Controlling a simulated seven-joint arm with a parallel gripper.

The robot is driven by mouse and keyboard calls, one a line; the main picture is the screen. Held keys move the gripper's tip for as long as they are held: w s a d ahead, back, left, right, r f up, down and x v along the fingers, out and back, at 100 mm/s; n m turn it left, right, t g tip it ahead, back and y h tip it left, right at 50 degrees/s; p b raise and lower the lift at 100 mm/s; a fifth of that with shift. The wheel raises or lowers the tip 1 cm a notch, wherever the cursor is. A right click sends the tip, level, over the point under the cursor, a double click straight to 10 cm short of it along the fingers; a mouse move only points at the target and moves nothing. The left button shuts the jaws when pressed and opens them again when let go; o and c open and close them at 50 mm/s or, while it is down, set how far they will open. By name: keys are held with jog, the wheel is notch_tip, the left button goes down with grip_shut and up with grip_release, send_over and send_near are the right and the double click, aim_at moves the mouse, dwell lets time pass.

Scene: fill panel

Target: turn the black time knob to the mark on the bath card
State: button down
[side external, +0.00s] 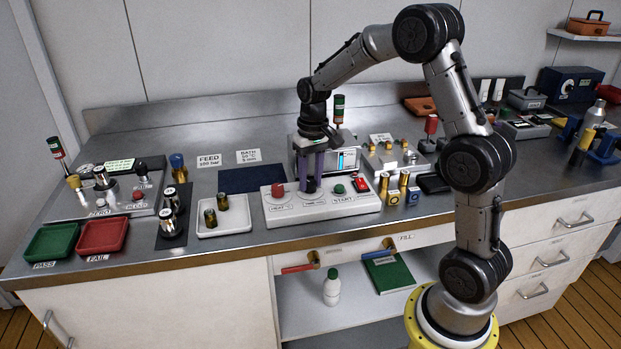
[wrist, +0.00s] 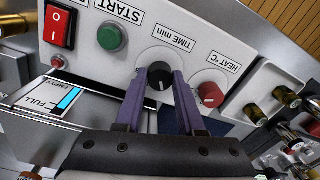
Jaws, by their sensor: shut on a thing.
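The black time knob (wrist: 160,75) sits on the white panel (side external: 345,205) above the "TIME min" label; it also shows in the side view (side external: 310,187). Its white pointer line points toward the bottom of the wrist picture, away from the label. My gripper (wrist: 162,78) reaches down to the panel with purple fingers, one on each side of the knob, shut on it. The dial marks around the knob are too small to read. The bath card (side external: 248,156) stands behind the panel at left, with a line in °C and a line in min.
On the panel, the red heat knob (wrist: 210,94) is on one side, the green start button (wrist: 111,37) and red switch (wrist: 59,25) on the other. A display box (side external: 347,159) stands close behind my gripper. A dark blue mat (side external: 250,180) lies clear at left.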

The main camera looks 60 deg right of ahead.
aim_at(312, 182)
jog(key=shift+r+m, duration=0.1)
jog(key=shift+m, duration=0.8)
jog(key=c, duration=0.5)
grip_release()
jog(key=r, duration=1.3)
jog(key=shift+s+d+r, duration=0.2)
jog(key=shift+r, duration=0.2)
